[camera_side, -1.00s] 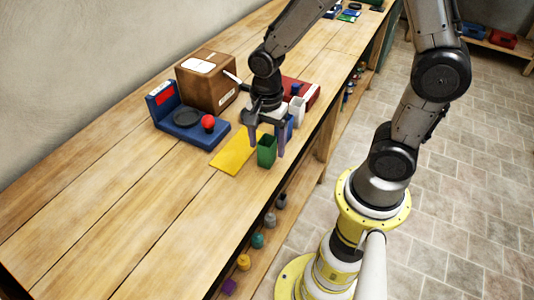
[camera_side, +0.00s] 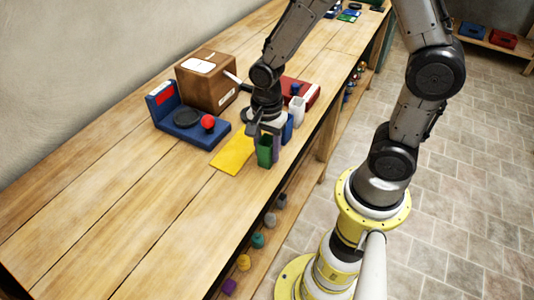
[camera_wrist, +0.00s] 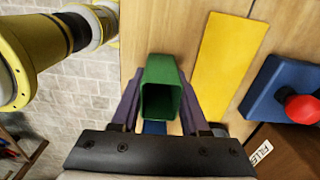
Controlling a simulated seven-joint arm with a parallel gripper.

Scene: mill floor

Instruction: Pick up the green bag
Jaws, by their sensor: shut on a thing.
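The green bag (camera_side: 264,152) is an open-topped upright bag standing on the wooden bench, at the right edge of the yellow mat in the side view. My gripper (camera_side: 267,143) points down over it with a finger on either side. In the wrist view the green bag (camera_wrist: 161,88) sits between the two purple-grey fingers (camera_wrist: 161,110), which press against its sides. I see its dark open mouth. My gripper is shut on the green bag. The bag's base appears to be at bench level; I cannot tell of any gap under it.
A blue bag (camera_side: 287,128) and a white one (camera_side: 298,111) stand close behind the green bag. A yellow mat (camera_side: 234,155) lies to its left. A blue scale (camera_side: 190,133) with a red knob (camera_side: 208,122) and a cardboard box (camera_side: 207,82) stand farther left. The near-left bench is clear.

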